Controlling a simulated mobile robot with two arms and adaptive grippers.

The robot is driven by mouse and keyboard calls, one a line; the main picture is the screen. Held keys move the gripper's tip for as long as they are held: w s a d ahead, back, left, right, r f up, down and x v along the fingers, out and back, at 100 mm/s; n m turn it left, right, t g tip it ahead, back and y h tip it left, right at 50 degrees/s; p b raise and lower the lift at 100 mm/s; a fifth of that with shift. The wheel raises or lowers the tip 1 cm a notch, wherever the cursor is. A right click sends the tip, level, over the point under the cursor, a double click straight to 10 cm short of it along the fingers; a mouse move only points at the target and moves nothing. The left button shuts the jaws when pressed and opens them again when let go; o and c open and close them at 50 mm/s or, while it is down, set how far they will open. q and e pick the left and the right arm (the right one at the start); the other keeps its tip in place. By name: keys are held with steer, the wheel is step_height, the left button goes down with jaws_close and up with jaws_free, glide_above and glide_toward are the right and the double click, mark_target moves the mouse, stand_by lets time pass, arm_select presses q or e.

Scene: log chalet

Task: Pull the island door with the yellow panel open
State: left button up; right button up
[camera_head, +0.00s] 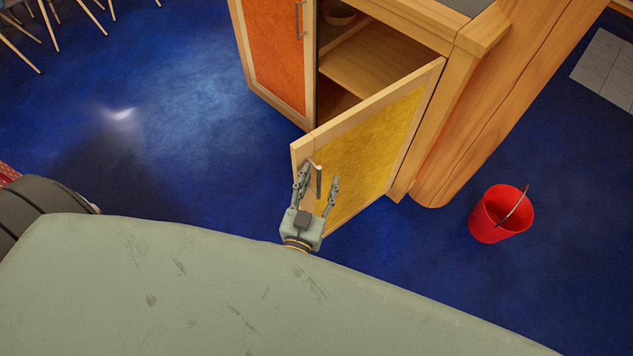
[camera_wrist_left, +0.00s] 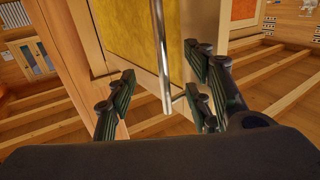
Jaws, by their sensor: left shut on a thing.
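The island door with the yellow panel (camera_head: 372,146) stands part-way open, swung out from the island (camera_head: 455,110) on a hinge at its right side. Its upright metal bar handle (camera_head: 319,181) is near the free edge. My left gripper (camera_head: 318,184) is at this handle, one finger on each side, shut on it. In the left wrist view the handle (camera_wrist_left: 162,60) runs between the fingers, with the yellow panel (camera_wrist_left: 126,22) behind it. The fingers hide part of the door's lower left. My right gripper is not in view.
An orange-panelled door (camera_head: 275,55) is beside the opening. A red bucket (camera_head: 490,222) stands on the blue floor at right. Chairs (camera_head: 30,25) are at far upper left. The floor left of the door is clear.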

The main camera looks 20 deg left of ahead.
arm_select(q)
steer(key=shift+w+d+r, duration=0.3)
steer(key=shift+d, duration=0.15)
steer(key=s, duration=1.2)
steer(key=shift+s+d+f, duration=0.2)
steer(key=shift+s+f, duration=0.05)
steer(key=shift+f, duration=0.05)
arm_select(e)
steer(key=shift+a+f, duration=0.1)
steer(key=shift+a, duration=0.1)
arm_select(q)
steer(key=shift+f, duration=0.15)
